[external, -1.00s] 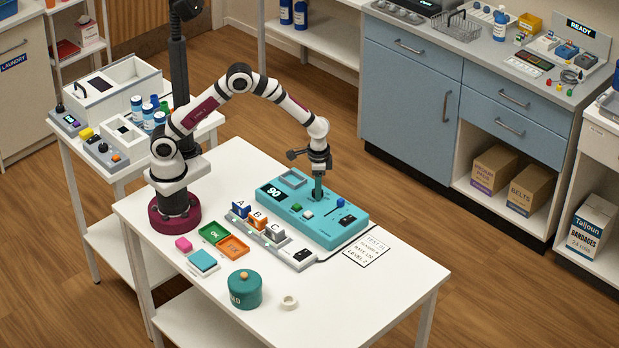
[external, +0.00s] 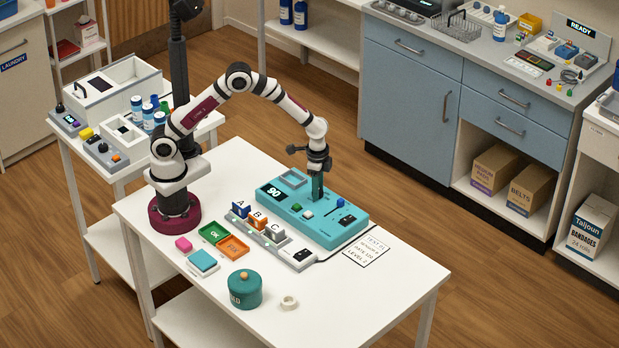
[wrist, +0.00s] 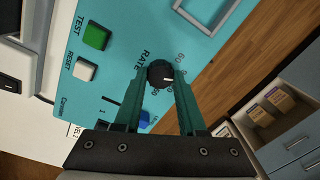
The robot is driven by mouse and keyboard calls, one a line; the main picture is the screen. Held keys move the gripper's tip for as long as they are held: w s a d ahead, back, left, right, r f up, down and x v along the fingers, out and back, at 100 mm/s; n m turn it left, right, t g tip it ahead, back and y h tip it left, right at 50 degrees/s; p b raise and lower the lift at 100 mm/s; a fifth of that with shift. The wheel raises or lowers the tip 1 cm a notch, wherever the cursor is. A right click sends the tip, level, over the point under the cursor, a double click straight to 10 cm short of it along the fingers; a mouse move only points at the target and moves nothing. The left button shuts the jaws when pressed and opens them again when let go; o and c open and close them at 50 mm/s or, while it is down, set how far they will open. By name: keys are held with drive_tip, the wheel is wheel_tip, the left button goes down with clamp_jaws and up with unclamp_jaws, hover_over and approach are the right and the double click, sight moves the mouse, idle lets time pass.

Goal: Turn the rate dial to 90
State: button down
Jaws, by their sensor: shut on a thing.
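The teal console (external: 330,233) lies on the white table, and its display (external: 274,192) reads 90. The rate dial (wrist: 160,74) is a dark round knob with a white pointer mark, beside the word RATE in the wrist view. My gripper (external: 317,198) points down at the console, and the dial is hidden behind it in the external view. In the wrist view my gripper's teal fingers (wrist: 160,80) are shut on the dial, one on each side. Some of the scale numbers around the dial are covered by the fingers.
A green TEST button (wrist: 96,36) and a white RESET button (wrist: 85,70) sit near the dial. A blue slider knob (external: 341,202) is to its right. Lettered blocks (external: 258,219) and a teal pot (external: 245,289) stand at the front. The table's right front is clear.

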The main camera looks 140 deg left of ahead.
drive_tip(key=shift+c, duration=2.4)
unclamp_jaws()
wheel_tip(320, 180, up, 16)
drive_tip(key=shift+w+d, duration=0.15)
drive_tip(key=shift+d, duration=0.2)
drive_tip(key=shift+f, duration=0.1)
drive_tip(key=d+r+m, duration=0.3)
drive_tip(key=d+r, duration=0.1)
drive_tip(key=d, duration=0.8)
drive_tip(key=s+d+m, duration=0.2)
drive_tip(key=s+d, duration=0.1)
drive_tip(key=d, duration=0.4)
drive_tip(key=s+d+m, duration=0.2)
drive_tip(key=s+d, duration=0.1)
drive_tip(key=d, duration=0.3)
drive_tip(key=s+d+f+m+y, duration=0.1)
drive_tip(key=s+d+f+m, duration=0.2)
drive_tip(key=s+d, duration=0.3)
drive_tip(key=s+m, duration=0.1)
drive_tip(key=s, duration=0.1)
drive_tip(key=shift+s, duration=0.35)
